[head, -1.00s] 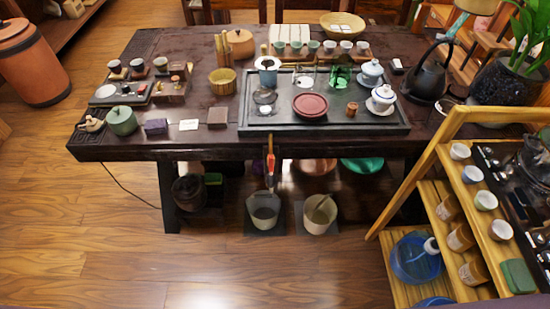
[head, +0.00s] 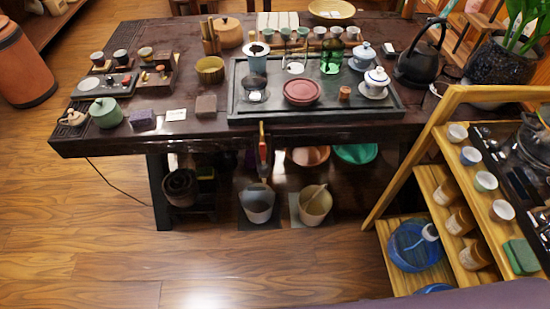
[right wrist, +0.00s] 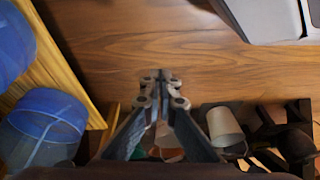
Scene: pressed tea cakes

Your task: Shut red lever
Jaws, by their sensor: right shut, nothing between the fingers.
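The red lever (head: 263,152) hangs at the front edge of the dark tea table, below the big tray. It is small and its exact setting is hard to tell. A pale bucket (head: 257,203) stands on the floor beneath it. My right gripper (right wrist: 162,76) shows in the right wrist view, with its fingertips together and nothing between them, above the wood floor. It is apart from the lever, which I cannot make out in that view. My left gripper is in neither view.
The tea table (head: 110,150) carries a tray (head: 235,112) and tea ware. A second bucket (head: 315,204) stands right of the first. A wooden shelf (head: 395,183) with cups and a blue container (head: 413,250) is at the right. The floor in front is clear.

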